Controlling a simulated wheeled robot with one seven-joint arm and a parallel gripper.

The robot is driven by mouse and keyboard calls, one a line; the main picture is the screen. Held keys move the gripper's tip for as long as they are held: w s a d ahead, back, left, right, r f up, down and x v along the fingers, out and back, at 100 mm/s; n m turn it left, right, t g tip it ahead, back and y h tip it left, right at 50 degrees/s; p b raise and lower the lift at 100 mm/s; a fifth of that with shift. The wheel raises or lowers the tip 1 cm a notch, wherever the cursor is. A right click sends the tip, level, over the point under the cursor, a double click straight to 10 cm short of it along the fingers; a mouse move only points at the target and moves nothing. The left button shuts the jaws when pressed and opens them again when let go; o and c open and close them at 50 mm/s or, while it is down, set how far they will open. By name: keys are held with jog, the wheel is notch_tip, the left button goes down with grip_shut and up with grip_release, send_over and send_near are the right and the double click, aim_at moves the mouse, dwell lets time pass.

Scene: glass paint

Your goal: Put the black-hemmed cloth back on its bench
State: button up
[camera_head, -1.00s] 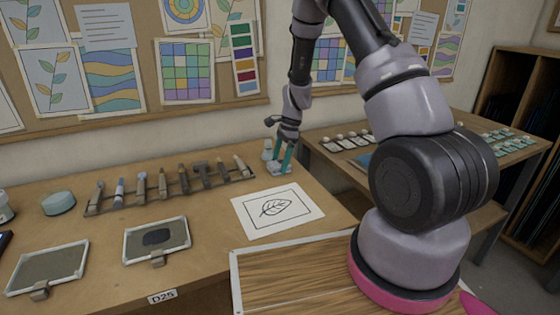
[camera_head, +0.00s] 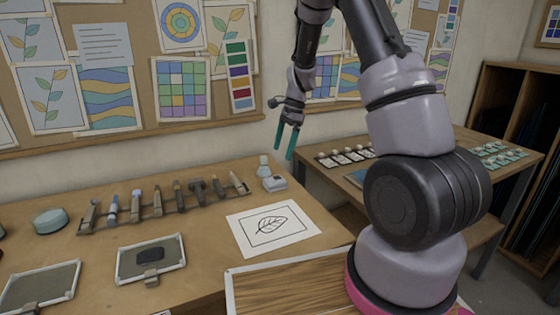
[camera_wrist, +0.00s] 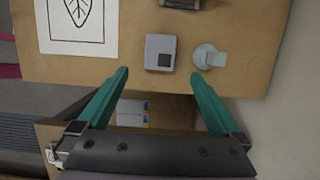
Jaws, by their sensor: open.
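My gripper (camera_head: 283,157) is open and empty, raised above the bench's right end; its teal fingers also show in the wrist view (camera_wrist: 159,74). A small pale grey block-like item (camera_head: 274,184) with a dark square patch (camera_wrist: 165,60) lies on the bench (camera_head: 200,225) near its back right corner. In the wrist view it is just beyond the fingertips, apart from them. I cannot tell whether it is a folded cloth. No black hem can be made out for certain in either view.
A leaf drawing (camera_head: 272,228) lies in front. A tool rack (camera_head: 160,210) and framed panels (camera_head: 151,259) are to the left. A second table (camera_head: 400,160) with small pieces stands right, across a gap.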

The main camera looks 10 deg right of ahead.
jog(key=s+r+n+t, duration=0.1)
jog(key=s+r+n, duration=0.1)
jog(key=s+r, duration=0.35)
jog(key=s+d+r+n+t, duration=0.1)
jog(key=s+r+n, duration=0.1)
jog(key=r, duration=0.6)
jog(key=s+r+n+t, duration=0.2)
jog(key=s+r, duration=0.2)
jog(key=r, duration=0.3)
jog(key=s+r+n+t, duration=0.2)
jog(key=s+r+n, duration=0.1)
jog(key=s, duration=0.5)
jog(key=s+d+r+n+t+h, duration=0.1)
jog(key=s+r, duration=0.3)
jog(key=s, duration=0.4)
jog(key=shift+s+d+r+n+t, duration=0.15)
jog(key=shift+d+n+t, duration=0.2)
jog(key=shift+n, duration=0.55)
